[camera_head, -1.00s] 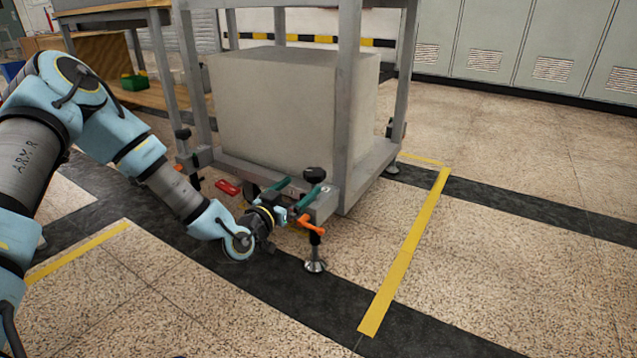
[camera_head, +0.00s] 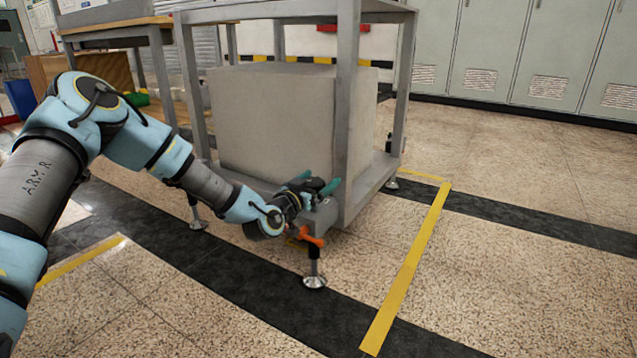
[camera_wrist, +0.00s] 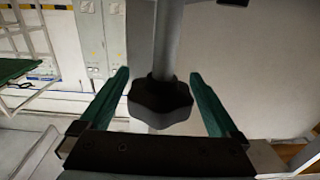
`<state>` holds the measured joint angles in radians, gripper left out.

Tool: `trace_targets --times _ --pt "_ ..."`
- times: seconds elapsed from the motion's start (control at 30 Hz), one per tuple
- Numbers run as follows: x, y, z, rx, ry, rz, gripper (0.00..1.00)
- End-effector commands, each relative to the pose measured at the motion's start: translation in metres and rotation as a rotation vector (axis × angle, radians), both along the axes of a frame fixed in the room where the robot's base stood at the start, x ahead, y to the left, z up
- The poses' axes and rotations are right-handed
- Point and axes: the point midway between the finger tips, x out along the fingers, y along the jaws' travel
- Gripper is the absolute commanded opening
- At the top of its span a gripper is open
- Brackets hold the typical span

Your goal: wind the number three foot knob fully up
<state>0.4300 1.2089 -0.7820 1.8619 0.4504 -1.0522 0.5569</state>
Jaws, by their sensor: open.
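A black lobed foot knob (camera_wrist: 160,101) sits between the two green fingers of my gripper (camera_wrist: 160,98) in the wrist view. A gap shows on both sides, so the fingers are apart from it. In the head view my gripper (camera_head: 315,183) is open at the near corner of the grey frame (camera_head: 348,120), around the dark knob top. Below that corner an orange lever (camera_head: 311,238) sticks out, and a threaded foot with a round metal pad (camera_head: 315,281) stands on the floor. I cannot read any number on this foot.
A large grey block (camera_head: 275,120) rests on the frame's lower shelf, close behind my gripper. Another foot (camera_head: 197,222) stands at left, behind my arm, and one (camera_head: 391,183) at right. Yellow tape (camera_head: 410,265) marks the floor. Floor to the right is clear.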

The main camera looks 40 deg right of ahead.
Motion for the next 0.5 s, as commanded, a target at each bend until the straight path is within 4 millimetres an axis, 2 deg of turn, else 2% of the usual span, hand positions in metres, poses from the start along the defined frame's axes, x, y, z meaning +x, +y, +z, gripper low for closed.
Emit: trace_targets --times 0.07,0.5 --pt "-0.0002 0.0002 0.0000 0.000 0.000 0.000 0.97" --pt "-0.0003 0.0003 -0.0002 0.000 0.000 0.000 0.47"
